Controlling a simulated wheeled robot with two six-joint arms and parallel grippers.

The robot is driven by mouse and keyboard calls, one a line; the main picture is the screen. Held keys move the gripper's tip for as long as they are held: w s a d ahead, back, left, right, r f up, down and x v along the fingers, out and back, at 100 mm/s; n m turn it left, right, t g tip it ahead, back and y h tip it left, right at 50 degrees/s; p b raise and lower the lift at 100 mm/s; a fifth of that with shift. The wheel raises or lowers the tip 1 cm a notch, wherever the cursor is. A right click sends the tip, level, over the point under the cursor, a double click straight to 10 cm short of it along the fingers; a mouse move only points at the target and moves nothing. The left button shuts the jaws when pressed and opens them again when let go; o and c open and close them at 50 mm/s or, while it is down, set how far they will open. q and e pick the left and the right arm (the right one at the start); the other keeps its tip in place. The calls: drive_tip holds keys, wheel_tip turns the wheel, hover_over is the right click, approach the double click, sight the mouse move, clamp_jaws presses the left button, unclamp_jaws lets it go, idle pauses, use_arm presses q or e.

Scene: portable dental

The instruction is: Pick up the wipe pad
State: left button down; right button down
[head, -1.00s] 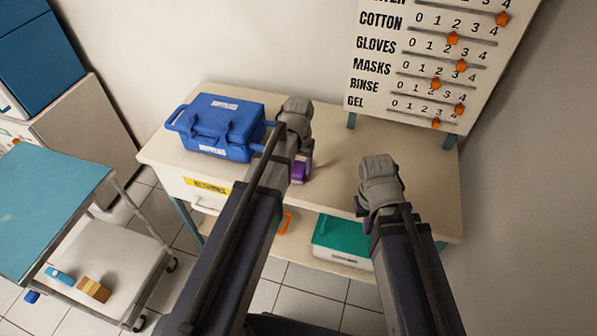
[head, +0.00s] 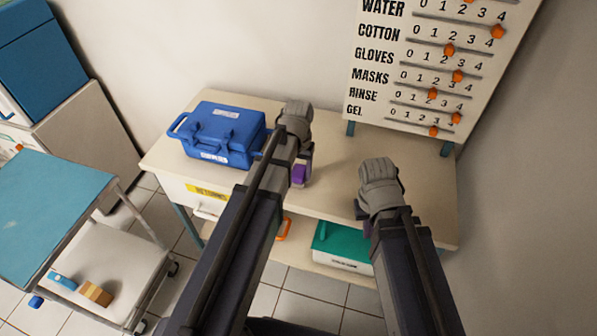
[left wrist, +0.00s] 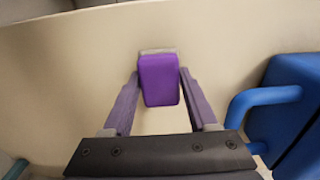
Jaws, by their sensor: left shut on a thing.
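The wipe pad, a small purple block (left wrist: 159,80), sits between the two fingertips of my left gripper (left wrist: 158,88) in the left wrist view. The fingers touch its sides, and a pale grey edge shows behind it. In the head view the purple pad (head: 298,174) shows below my left wrist, over the table to the right of the blue case. My left gripper (head: 303,168) is shut on it. Whether the pad touches the table is hard to tell. My right gripper (head: 364,213) is over the table's front right; its fingers are mostly hidden behind the wrist.
A blue supply case (head: 222,135) stands on the beige table (head: 335,140), left of my left gripper. A green-lidded box (head: 343,243) is on the lower shelf. A counter board (head: 425,75) rises behind. A teal-topped cart (head: 48,205) stands at left. The table's middle is clear.

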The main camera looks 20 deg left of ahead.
sight(298, 171)
use_arm(q)
wheel_tip(298, 171, up, 8)
drive_tip(key=p, duration=0.7)
drive_tip(key=shift+f, duration=0.1)
drive_tip(key=c, duration=0.8)
unclamp_jaws()
drive_tip(key=c, duration=0.6)
drive_tip(key=shift+a, duration=0.1)
